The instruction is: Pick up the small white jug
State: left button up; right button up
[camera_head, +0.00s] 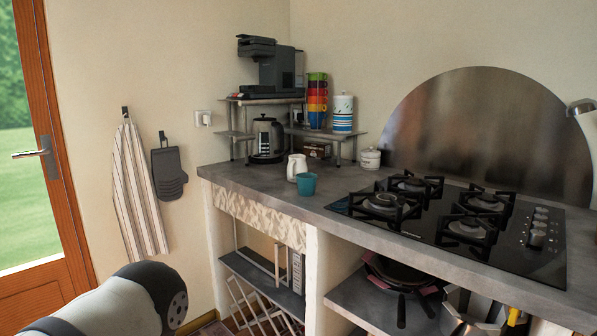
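The small white jug (296,167) stands upright on the masonry counter (248,186), left of the hob. A teal cup (306,184) stands just in front of it and covers part of its lower right side. A link of my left arm shows at the bottom left, well short of the counter. Neither of my grippers can be seen in this view.
Behind the jug, a small rack (337,134) bears a coffee machine (270,66), stacked coloured cups (317,103) and canisters. A kettle (267,138) stands at its left. A black gas hob (447,237) fills the right side. The counter left of the jug is clear.

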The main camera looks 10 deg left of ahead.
aim_at(297, 163)
jog(key=l+z, duration=0.15)
jog(key=z, duration=1.4)
jog(key=u, duration=2.05)
jog(key=i+j+z, duration=0.2)
jog(key=i+j, duration=0.2)
jog(key=j, duration=0.2)
jog(key=i+j+z, duration=0.1)
jog(key=j, duration=0.2)
jog(key=i+j+z, duration=0.1)
jog(key=i+j, duration=0.15)
jog(key=i+j+z, duration=0.1)
jog(key=j, duration=0.3)
jog(key=i+j+z, duration=0.1)
jog(key=j, duration=0.25)
jog(key=i+j+z, duration=0.1)
jog(key=j, duration=0.25)
jog(key=i+j+z, duration=0.1)
jog(key=j, duration=0.3)
jog(key=i, duration=0.1)
